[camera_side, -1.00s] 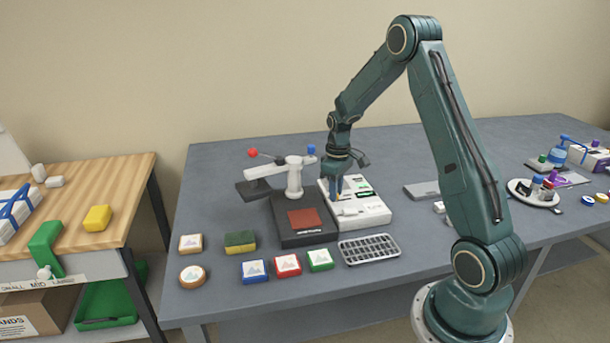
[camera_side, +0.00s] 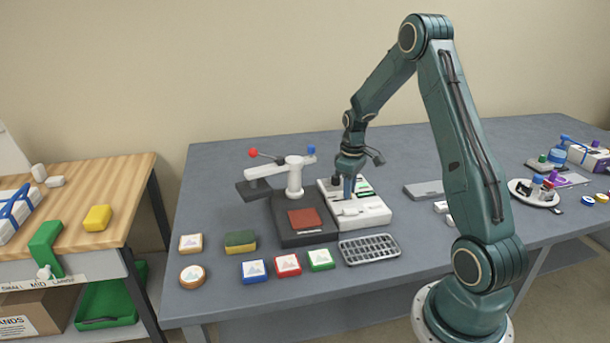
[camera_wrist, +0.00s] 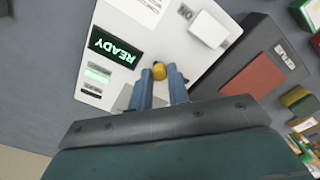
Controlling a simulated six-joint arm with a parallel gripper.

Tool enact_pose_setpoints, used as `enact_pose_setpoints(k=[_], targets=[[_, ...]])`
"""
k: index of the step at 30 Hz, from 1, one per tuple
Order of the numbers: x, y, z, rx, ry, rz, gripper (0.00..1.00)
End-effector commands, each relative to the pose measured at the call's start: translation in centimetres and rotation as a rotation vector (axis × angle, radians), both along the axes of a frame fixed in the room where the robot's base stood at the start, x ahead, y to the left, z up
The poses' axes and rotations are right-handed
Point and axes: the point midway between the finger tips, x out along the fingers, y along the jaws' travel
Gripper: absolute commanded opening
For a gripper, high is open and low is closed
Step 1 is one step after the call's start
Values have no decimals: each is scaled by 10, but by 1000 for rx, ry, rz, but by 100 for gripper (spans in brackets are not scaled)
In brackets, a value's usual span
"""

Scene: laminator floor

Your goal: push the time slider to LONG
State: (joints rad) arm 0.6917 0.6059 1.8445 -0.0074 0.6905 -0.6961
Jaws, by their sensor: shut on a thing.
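A white control box (camera_side: 372,212) stands near the middle of the grey table, beside the black press base. In the wrist view its face (camera_wrist: 140,24) carries a lit green READY display (camera_wrist: 115,47), small marked strips and a white block. My gripper (camera_side: 349,194) reaches down to the top of the box. In the wrist view my gripper (camera_wrist: 159,78) has its two blue fingers closed around a small yellow knob (camera_wrist: 158,70). The slider's track and most of its marks under the fingers are hidden, so its setting cannot be read.
The press (camera_side: 294,178) with its red-knobbed lever and red plate (camera_side: 305,218) stands left of the box. A grey rack (camera_side: 369,249) lies in front. A sponge (camera_side: 240,241) and several picture blocks line the front left.

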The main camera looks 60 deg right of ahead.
Motion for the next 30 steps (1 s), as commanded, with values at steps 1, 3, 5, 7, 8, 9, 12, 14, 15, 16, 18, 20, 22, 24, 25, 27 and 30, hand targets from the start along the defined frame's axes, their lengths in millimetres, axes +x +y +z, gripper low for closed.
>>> enact_pose_setpoints(k=[1, 3, 5, 7, 8, 9, 12, 14, 15, 16, 18, 20, 22, 24, 25, 27, 30], targets=[[-4, -5, 1, -8, 6, -16, 22], [-4, -5, 1, -7, 6, -16, 35], [-4, -4, 0, -7, 6, -15, 40], [-3, -4, 0, -6, 5, -13, 40], [-3, -4, 0, -6, 5, -13, 40], [-3, -3, 0, -5, 5, -12, 40], [-3, -3, 0, -5, 5, -11, 40], [-3, -3, 1, -5, 5, -11, 40], [-2, -3, 2, -5, 4, -11, 40], [-2, -3, 3, -5, 4, -10, 40], [-2, -3, 6, -5, 4, -10, 40], [-2, -3, 10, -6, 3, -10, 40], [-2, -3, 17, -6, 2, -10, 40], [-2, -3, 25, -7, 1, -10, 40], [-2, -3, 29, -7, 1, -10, 40], [-2, -3, 39, -8, 1, -10, 40], [-2, -3, 56, -8, 1, -11, 40]])
